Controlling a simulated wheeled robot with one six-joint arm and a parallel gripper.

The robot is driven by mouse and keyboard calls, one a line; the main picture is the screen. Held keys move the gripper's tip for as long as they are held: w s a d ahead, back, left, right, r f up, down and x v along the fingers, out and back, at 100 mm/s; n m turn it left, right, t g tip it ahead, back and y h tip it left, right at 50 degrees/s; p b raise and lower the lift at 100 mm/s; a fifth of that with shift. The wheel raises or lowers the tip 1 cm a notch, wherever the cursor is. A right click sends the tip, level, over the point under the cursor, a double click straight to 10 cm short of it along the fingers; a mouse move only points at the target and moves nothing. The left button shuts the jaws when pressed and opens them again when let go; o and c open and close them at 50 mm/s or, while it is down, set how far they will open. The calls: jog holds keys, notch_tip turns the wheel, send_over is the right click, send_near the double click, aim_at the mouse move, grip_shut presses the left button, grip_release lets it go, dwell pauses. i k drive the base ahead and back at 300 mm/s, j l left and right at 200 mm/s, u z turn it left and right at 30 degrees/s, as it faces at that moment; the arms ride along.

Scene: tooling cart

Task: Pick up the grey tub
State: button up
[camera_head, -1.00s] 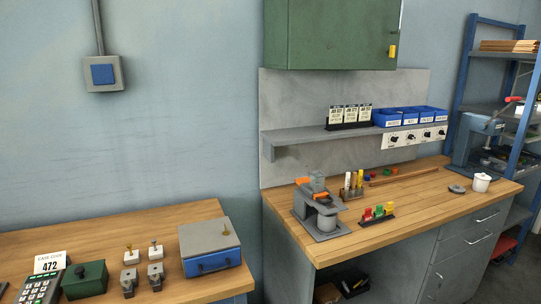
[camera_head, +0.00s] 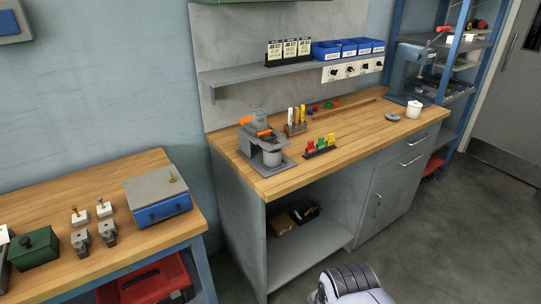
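A small grey cylindrical tub (camera_head: 272,157) stands low at the front of a grey press-like fixture (camera_head: 254,133) with orange parts, near the left end of the wooden workbench. A whitish pot (camera_head: 414,109) stands at the bench's right end, with a flat grey disc (camera_head: 392,117) beside it. The tub in the fixture is the one that looks grey. My gripper is not in view. A white and black part at the bottom edge looks like part of my arm, well short of the bench top.
A rack of coloured pieces (camera_head: 319,147) and a stand of upright tubes (camera_head: 296,123) are near the fixture. A shelf (camera_head: 290,79) with blue bins (camera_head: 348,48) overhangs the back. A lower table holds a blue case (camera_head: 158,197). The front right bench top is clear.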

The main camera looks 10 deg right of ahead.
aim_at(273, 159)
jog(key=i+j+z, duration=0.2)
jog(key=i+z, duration=0.2)
jog(key=i+j+z, duration=0.25)
jog(key=z, duration=0.15)
jog(key=i+j+z, duration=0.4)
